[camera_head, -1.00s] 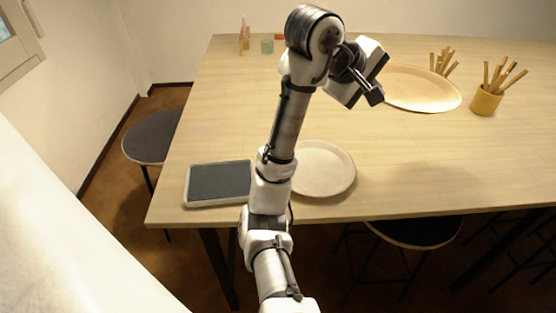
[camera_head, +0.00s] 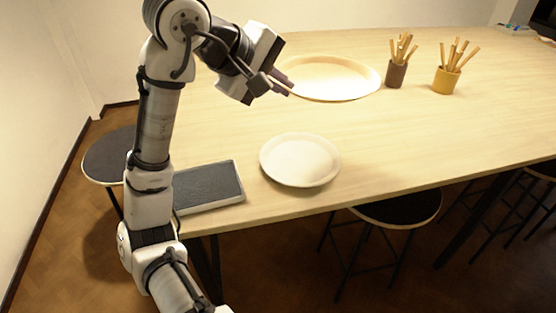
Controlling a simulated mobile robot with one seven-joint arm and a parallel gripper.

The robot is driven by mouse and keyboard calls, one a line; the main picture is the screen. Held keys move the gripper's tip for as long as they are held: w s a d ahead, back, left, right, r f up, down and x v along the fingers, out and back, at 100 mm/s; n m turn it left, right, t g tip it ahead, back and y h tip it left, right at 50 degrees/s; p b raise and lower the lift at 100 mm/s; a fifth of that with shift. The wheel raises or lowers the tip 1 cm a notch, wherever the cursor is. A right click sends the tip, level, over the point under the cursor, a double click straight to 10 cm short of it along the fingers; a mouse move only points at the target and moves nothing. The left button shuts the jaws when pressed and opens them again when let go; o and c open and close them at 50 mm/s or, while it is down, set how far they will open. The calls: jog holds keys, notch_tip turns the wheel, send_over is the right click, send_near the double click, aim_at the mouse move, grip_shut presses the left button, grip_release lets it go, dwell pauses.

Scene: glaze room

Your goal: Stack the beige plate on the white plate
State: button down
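The beige plate (camera_head: 335,92) is the larger, cream-coloured plate lying flat toward the back of the table. The white plate (camera_head: 300,160) is smaller and paler, lying flat near the front edge with nothing on it. My gripper (camera_head: 289,87) is at the left rim of the beige plate, its two dark fingers pointing right and apart, so it looks open. It overlaps the rim in the picture; I cannot tell whether it touches it. Nothing shows held between the fingers.
A dark tray (camera_head: 210,187) with a light rim lies left of the white plate. A brown cup (camera_head: 396,74) and a yellow cup (camera_head: 446,81), both holding wooden sticks, stand right of the beige plate. Stools (camera_head: 398,207) stand by the table (camera_head: 450,140). The table's middle is clear.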

aim_at(279, 181)
notch_tip(279, 181, down, 20)
jog(key=shift+r, duration=0.2)
dwell(0.4)
jog(key=shift+f, duration=0.4)
jog(key=c, duration=1.6)
grip_release()
